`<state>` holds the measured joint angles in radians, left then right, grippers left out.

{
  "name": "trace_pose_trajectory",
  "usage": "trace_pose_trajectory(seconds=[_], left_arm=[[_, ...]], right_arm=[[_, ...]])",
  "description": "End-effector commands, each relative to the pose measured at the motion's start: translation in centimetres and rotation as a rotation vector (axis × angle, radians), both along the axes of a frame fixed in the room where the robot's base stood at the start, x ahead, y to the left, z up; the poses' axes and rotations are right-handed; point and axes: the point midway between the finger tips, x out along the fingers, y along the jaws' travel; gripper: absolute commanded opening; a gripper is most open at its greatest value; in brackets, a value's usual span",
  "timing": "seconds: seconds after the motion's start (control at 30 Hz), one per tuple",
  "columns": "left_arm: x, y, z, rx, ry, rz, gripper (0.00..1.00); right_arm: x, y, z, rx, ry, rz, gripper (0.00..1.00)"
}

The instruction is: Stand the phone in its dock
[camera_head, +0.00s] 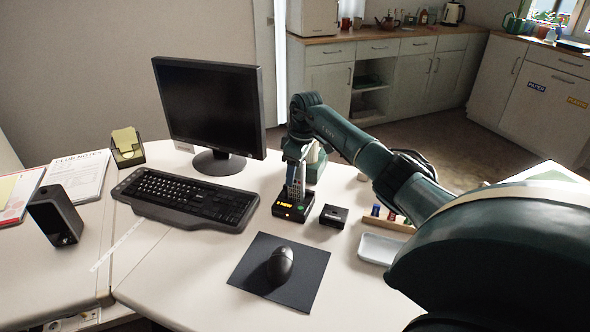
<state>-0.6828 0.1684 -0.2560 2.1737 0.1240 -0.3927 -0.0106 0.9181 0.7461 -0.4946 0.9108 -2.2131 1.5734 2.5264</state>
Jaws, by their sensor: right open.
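The dock (293,211) is a low black base with a lit yellow display and a small orange-red light, on the desk right of the keyboard. The phone (296,190), a grey handset with a keypad, stands about upright in the dock. Its upper part is hidden by my right gripper (296,164), which points down from above at the phone's top. The right gripper is open; whether its fingers touch the phone is too small to tell. My left gripper is not in view.
A small black box (334,216) sits just right of the dock. The monitor (209,110) and keyboard (186,198) are to the left. A mouse (280,264) on a dark mat (302,286) lies in front. A white tray (378,249) is at right, under my arm.

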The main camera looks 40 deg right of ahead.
Motion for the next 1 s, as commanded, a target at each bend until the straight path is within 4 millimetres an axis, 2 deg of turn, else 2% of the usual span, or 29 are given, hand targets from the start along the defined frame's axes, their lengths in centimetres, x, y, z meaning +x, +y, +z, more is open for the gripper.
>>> trace_pose_trajectory(seconds=[0.13, 0.23, 0.5, 0.7, 0.83, 1.0], left_arm=[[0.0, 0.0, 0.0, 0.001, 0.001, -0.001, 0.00], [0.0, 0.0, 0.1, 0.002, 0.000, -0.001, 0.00], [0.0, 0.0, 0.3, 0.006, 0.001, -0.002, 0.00], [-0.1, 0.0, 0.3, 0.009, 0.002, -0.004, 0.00], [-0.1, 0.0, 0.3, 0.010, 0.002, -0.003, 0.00], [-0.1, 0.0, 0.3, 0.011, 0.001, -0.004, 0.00]], right_arm=[[-0.1, -0.1, 0.6, -0.001, 0.000, 0.000, 0.51], [-0.2, -0.2, 2.0, -0.002, -0.002, 0.001, 0.51], [-1.0, -0.6, 7.9, -0.002, -0.004, -0.001, 0.51], [-1.5, -0.8, 11.4, -0.001, -0.003, 0.001, 0.51], [-1.7, -0.9, 12.6, 0.000, -0.001, 0.000, 0.51], [-1.8, -0.9, 13.1, 0.000, 0.000, 0.000, 0.51]])
